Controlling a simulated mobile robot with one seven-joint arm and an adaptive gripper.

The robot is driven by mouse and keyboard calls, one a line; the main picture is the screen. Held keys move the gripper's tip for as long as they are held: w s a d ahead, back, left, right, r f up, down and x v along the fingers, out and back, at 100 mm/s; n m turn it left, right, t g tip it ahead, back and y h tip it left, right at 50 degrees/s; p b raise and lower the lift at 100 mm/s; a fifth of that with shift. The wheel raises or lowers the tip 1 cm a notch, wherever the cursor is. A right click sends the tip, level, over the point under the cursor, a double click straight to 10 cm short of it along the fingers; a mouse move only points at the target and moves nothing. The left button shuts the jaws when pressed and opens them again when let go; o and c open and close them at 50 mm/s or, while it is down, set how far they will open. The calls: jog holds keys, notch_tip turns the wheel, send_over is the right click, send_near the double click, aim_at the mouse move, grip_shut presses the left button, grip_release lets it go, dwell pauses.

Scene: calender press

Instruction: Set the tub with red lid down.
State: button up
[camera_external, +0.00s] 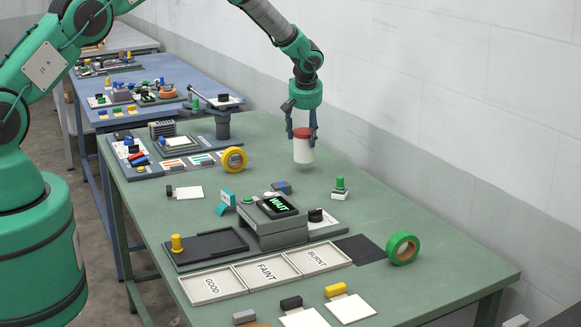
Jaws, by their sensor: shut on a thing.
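The tub with red lid (303,151) is a white cylinder with a red top. It hangs upright from my gripper (302,129), whose fingers are shut on it around the lid. The tub appears a little above the green table (386,214), toward its wall side, with a faint shadow below. The exact gap under it is hard to tell.
The table around the tub is clear. A grey press with a lit display (277,207), a green button (340,187), labelled trays (268,268) and a green tape roll (402,247) are nearer the camera.

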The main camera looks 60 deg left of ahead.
aim_at(305, 142)
dwell(0.3)
jog(key=shift+w+f, duration=0.1)
jog(key=shift+f, duration=1.6)
jog(key=shift+f, duration=0.15)
jog(key=o, duration=1.3)
jog(key=shift+o, duration=0.2)
jog(key=v, duration=1.2)
jog(key=shift+r, duration=0.2)
